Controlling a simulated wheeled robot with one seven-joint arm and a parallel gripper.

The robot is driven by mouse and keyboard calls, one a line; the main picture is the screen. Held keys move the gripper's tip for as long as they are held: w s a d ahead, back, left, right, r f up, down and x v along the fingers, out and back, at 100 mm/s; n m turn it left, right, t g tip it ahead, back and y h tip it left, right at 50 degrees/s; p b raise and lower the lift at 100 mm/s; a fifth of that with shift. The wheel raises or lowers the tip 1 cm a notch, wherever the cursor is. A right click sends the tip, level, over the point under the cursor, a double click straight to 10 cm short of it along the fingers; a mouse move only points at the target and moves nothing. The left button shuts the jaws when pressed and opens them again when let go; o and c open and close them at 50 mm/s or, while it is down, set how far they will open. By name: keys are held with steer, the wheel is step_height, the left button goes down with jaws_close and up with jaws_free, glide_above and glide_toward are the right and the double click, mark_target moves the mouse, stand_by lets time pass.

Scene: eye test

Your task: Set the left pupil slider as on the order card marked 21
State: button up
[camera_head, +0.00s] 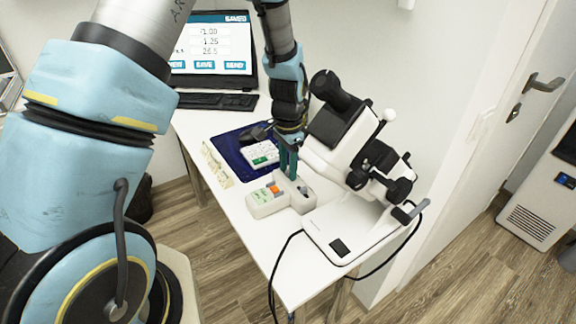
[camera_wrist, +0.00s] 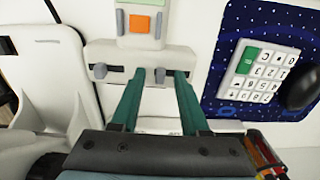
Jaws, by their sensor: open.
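The grey-white slider box (camera_head: 268,205) lies on the table, with an orange square and green labels on top. In the wrist view the box (camera_wrist: 120,54) has a slot with a grey slider knob (camera_wrist: 100,71) at left and another grey knob (camera_wrist: 160,76) near the middle. My gripper (camera_head: 289,172) points down over the box. In the wrist view its teal fingers (camera_wrist: 160,73) are open, one on each side of the middle knob; I cannot tell whether they touch it. I cannot tell which knob is the left pupil slider. No number 21 is readable on any card.
A microscope-like instrument (camera_head: 340,135) stands close right of my gripper. A white keypad (camera_head: 260,155) lies on a dark blue mat (camera_head: 228,142). Small beige pieces (camera_head: 217,165) line the table's left edge. A monitor (camera_head: 212,45) and keyboard (camera_head: 217,101) stand at the back.

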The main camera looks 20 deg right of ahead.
jaws_close()
stand_by(1.4)
